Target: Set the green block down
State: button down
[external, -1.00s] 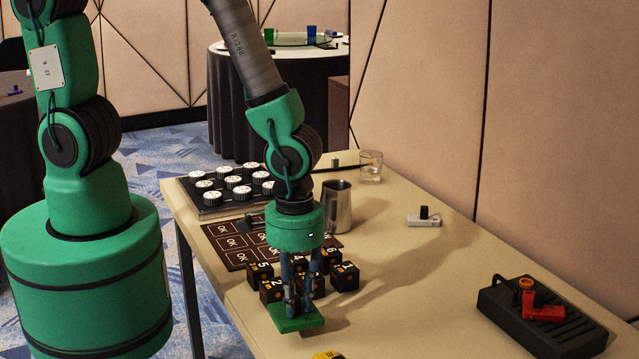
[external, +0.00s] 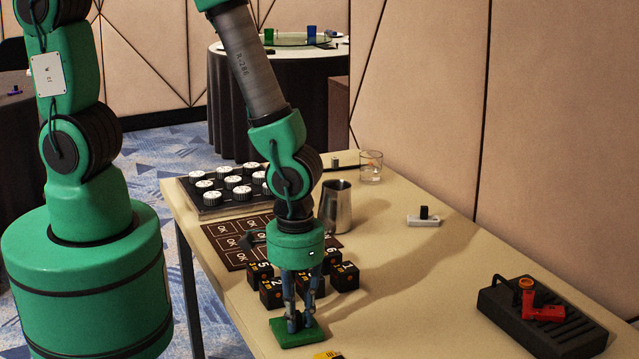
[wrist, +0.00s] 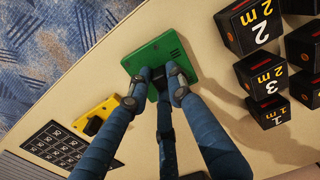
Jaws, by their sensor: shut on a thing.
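The green block (external: 284,337) is flat and rectangular. It is at the near left edge of the table (external: 420,290), beneath my gripper (external: 294,322). My gripper points down and its fingers are shut on the block. In the wrist view the block (wrist: 183,52) lies between and beyond the fingertips (wrist: 156,85), close to the table's edge. It looks to be at or very near the tabletop; I cannot tell whether its underside touches.
Several black numbered cubes (external: 346,276) stand just behind the gripper. A yellow object (external: 328,356) lies close in front. Further back are a dark mat (external: 222,233), a metal pitcher (external: 336,208) and a glass (external: 371,167). A black box (external: 560,335) with a red part sits at right.

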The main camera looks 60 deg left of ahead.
aim_at(297, 313)
jog(key=shift+f, duration=0.1)
jog(key=c, duration=1.6)
grip_release()
notch_tip(297, 313, up, 12)
jog(key=p, duration=0.3)
